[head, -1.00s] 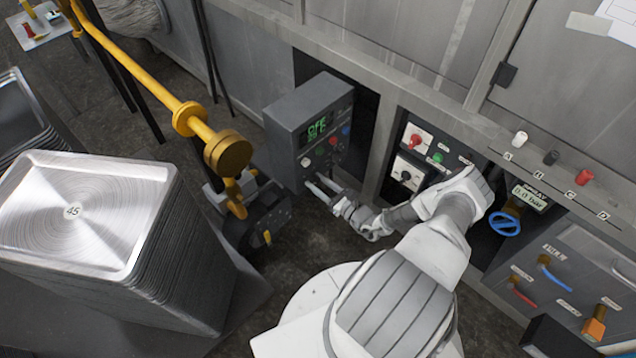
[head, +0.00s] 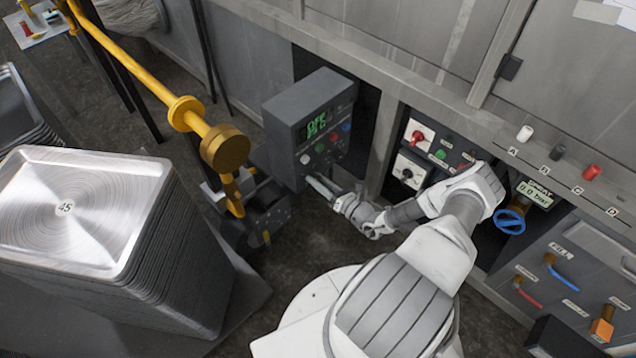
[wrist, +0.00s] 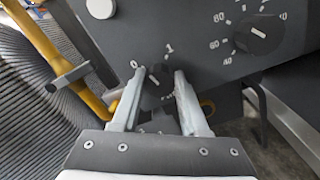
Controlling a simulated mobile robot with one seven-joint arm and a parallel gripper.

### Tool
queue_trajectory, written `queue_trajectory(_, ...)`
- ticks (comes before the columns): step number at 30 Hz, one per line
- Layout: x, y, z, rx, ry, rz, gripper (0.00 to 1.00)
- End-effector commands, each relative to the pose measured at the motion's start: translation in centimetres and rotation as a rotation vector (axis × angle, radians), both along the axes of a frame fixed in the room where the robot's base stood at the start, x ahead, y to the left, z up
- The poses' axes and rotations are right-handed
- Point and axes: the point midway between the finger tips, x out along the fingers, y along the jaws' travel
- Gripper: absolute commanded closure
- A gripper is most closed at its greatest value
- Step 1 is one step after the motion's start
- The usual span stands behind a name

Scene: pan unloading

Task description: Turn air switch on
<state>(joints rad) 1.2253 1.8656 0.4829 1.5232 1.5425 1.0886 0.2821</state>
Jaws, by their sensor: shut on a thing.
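In the wrist view a dark rotary knob (wrist: 155,88) sits on a grey panel between marks 0 and 1. A pale line on it points up and left, nearer the 0. My gripper (wrist: 158,74) has a finger on each side of the knob and is shut on it. In the head view my gripper (head: 319,184) is at the lower front of the grey control box (head: 300,131), whose green display (head: 316,123) reads OFF. The fingers and box edge hide the knob there. Part of the label below the knob is hidden.
Another dial (wrist: 258,33) with numbers is right of the knob. A yellow pipe (head: 140,68) runs left of the box. A tall stack of metal pans (head: 75,215) stands at the left. Panels with a red switch (head: 419,136) and a blue valve wheel (head: 509,222) are at the right.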

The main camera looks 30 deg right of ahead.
Motion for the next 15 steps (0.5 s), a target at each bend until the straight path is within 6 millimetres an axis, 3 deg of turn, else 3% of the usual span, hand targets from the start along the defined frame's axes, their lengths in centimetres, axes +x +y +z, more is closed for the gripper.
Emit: queue_trajectory(15,-0.06,-0.03,-0.44,0.461,0.170,0.002,1.00)
